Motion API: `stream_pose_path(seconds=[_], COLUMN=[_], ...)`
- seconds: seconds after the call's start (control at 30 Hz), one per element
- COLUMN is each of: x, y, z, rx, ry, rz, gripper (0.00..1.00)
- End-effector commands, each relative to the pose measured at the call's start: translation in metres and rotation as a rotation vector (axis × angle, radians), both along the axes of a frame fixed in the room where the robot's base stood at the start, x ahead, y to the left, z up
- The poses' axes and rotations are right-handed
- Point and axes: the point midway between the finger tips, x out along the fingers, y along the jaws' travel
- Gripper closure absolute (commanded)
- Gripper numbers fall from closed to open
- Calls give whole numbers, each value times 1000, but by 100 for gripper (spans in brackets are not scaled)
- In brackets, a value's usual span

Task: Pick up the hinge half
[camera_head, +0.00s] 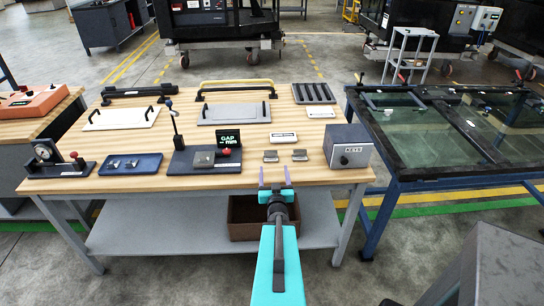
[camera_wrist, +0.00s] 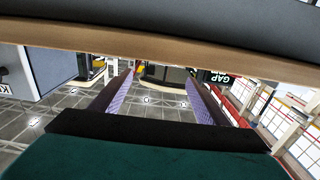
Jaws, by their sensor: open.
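Two small grey metal pieces that look like hinge halves lie on the wooden table near its front edge, one on the left (camera_head: 270,156) and one on the right (camera_head: 300,155). They lie side by side with a gap between them. My gripper (camera_head: 274,177) is open and empty at the table's front edge, just in front of the left piece and apart from it. In the wrist view, my gripper (camera_wrist: 159,85) shows two spread purple-padded fingers with nothing between them. I cannot make out either piece in that view, where the table edge (camera_wrist: 140,48) crosses the top.
A grey KEYS box (camera_head: 348,148) stands right of the pieces. A dark stand with a GAP display (camera_head: 228,138) is on their left, beside a blue tray (camera_head: 130,165) of small parts. White labels (camera_head: 284,137) lie behind. A glass-topped blue frame (camera_head: 430,135) stands right.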

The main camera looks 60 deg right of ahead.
Motion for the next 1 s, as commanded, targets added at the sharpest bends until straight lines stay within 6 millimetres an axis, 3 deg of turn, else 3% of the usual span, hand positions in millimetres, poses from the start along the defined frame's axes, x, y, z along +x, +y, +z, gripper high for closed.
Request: stream_pose_path(seconds=[1.0], x=[22], y=[-20], z=[-1], rx=[7], ry=[5], rz=[8], gripper=[31])
